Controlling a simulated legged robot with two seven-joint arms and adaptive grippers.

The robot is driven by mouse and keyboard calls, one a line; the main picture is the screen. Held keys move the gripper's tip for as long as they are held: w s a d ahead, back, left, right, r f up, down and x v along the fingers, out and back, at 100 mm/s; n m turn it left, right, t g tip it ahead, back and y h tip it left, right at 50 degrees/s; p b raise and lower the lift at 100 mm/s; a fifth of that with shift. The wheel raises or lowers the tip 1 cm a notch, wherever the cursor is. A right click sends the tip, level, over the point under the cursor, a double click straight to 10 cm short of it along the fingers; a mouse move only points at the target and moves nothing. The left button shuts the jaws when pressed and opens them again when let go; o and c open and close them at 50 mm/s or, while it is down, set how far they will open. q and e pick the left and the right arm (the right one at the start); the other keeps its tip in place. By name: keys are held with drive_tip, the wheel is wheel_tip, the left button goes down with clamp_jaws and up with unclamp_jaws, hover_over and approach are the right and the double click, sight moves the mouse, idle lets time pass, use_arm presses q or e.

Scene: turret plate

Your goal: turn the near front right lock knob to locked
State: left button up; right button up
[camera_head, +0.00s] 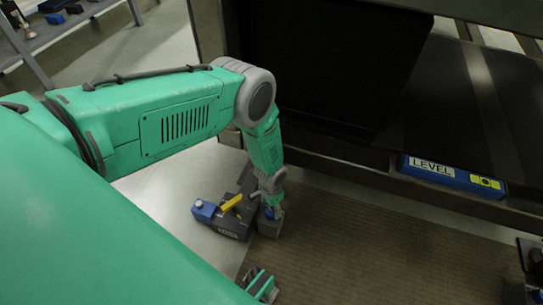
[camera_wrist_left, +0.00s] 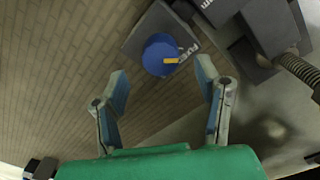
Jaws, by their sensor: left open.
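In the left wrist view a round blue knob (camera_wrist_left: 160,55) with a yellow pointer stands on a dark grey square block (camera_wrist_left: 136,40). The pointer aims right, toward partly hidden white lettering. My left gripper (camera_wrist_left: 162,72) is open, its two blue-padded fingers apart, with the knob showing beyond and between the fingertips. I cannot tell how far the fingertips are from it. In the head view my left gripper (camera_head: 271,200) points down over the grey block (camera_head: 269,228) and mostly hides the knob.
Beside the block is a dark grey fixture (camera_head: 232,228) with a yellow handle (camera_head: 231,203) and a blue part (camera_head: 203,211). A dark frame (camera_head: 345,155) rises behind, with a blue level (camera_head: 452,176) at right. Brown ribbed flooring (camera_head: 370,255) is open in front.

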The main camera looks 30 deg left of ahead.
sight(271, 212)
use_arm(q)
wheel_tip(271, 212, up, 8)
idle(0.7)
drive_tip(key=s+r+n, duration=0.1)
drive_tip(key=s+r, duration=0.4)
drive_tip(key=s, duration=0.3)
drive_tip(key=s+a+r+n, duration=0.1)
drive_tip(key=s+r+n, duration=0.1)
drive_tip(key=s+r, duration=0.35)
drive_tip(key=s+r+n, duration=0.1)
drive_tip(key=s+r, duration=0.3)
drive_tip(key=s, duration=0.6)
wheel_tip(271, 212, up, 17)
drive_tip(key=p, duration=1.8)
drive_tip(key=shift+w+r+t, duration=0.2)
drive_tip(key=shift+w+t, duration=0.1)
drive_tip(key=shift+w, duration=0.05)
